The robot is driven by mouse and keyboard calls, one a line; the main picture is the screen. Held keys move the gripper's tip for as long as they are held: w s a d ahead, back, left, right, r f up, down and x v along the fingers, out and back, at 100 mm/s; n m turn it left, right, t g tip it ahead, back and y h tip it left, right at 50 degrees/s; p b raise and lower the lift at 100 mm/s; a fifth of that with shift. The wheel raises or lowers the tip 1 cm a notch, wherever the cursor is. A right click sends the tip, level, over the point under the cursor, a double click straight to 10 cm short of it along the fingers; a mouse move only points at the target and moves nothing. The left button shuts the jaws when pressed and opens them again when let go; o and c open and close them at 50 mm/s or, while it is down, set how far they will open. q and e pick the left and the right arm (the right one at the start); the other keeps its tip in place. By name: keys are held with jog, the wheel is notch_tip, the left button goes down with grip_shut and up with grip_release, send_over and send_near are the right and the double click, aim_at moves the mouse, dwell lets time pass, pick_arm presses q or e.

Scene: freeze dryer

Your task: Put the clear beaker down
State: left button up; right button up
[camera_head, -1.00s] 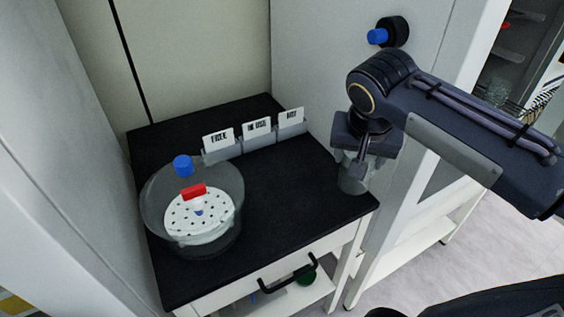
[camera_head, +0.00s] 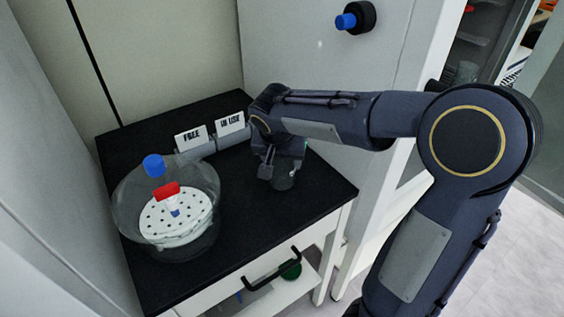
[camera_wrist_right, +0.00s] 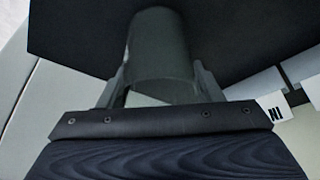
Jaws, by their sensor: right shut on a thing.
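The clear beaker (camera_head: 284,180) is in the jaws of my right gripper (camera_head: 268,166), over the right part of the black bench top (camera_head: 235,225) in the head view. In the right wrist view the beaker (camera_wrist_right: 158,45) stands between the two fingers (camera_wrist_right: 160,88), which are shut on it. Black bench surface shows beyond it. I cannot tell whether its base touches the bench. The gripper and forearm hide part of the beaker in the head view. My left gripper is not in view.
A glass desiccator (camera_head: 205,240) with a white perforated plate and blue knob stands at the left of the bench. Card signs "FREE" (camera_head: 191,139) and "IN USE" (camera_head: 230,123) stand behind. A white cabinet wall (camera_head: 300,60) rises at the back right. The front bench top is clear.

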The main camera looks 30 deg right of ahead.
jog(key=shift+f, duration=0.3)
jog(key=shift+f, duration=0.2)
jog(key=o, duration=1)
jog(key=shift+r, duration=0.1)
